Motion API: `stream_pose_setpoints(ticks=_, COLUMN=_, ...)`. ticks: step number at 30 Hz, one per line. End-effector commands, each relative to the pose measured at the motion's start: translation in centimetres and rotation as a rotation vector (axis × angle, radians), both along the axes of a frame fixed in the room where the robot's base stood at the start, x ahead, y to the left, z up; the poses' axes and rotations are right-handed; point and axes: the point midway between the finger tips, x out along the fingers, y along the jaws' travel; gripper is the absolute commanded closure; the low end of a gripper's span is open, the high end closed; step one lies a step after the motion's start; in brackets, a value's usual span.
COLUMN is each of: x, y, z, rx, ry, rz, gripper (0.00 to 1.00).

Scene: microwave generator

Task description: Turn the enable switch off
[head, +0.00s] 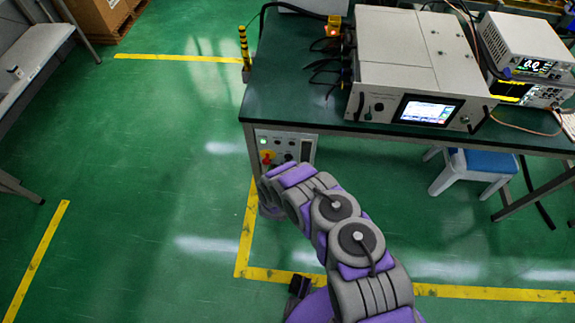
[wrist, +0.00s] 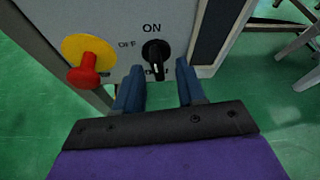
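The enable switch is a black rotary knob (wrist: 155,55) on a light grey panel in the wrist view. Its white pointer line stands roughly upright below the "ON" label, with "OFF" printed to its upper left. My gripper (wrist: 160,80) is open, its two blue fingers just below and to either side of the knob; I cannot tell whether they touch the panel. In the head view the control box (head: 283,147) stands under the green table's left end, and my arm reaches to it, hiding its lower part and the gripper.
A red emergency button (wrist: 84,72) on a yellow base sticks out left of the knob, near the left finger. The green table (head: 300,90) carries a microwave generator (head: 405,65) above the box. A blue-topped stool (head: 490,160) stands under the table. Open floor lies left.

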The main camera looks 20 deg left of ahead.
Motion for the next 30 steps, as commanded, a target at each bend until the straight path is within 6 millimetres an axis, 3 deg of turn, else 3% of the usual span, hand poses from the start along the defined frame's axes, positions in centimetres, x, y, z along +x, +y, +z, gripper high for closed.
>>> stream_pose_setpoints(ticks=6, x=1.9, y=0.7, z=-1.0, rx=-0.005, ry=-0.003, rz=0.0, gripper=0.61)
stream_pose_setpoints(ticks=17, x=2.3, y=0.6, z=-1.0, rx=-0.003, ry=-0.002, rz=0.0, gripper=0.61)
stream_pose_setpoints(ticks=30, x=2.3, y=0.7, z=-1.1, rx=-0.004, ry=-0.002, rz=0.0, gripper=1.0)
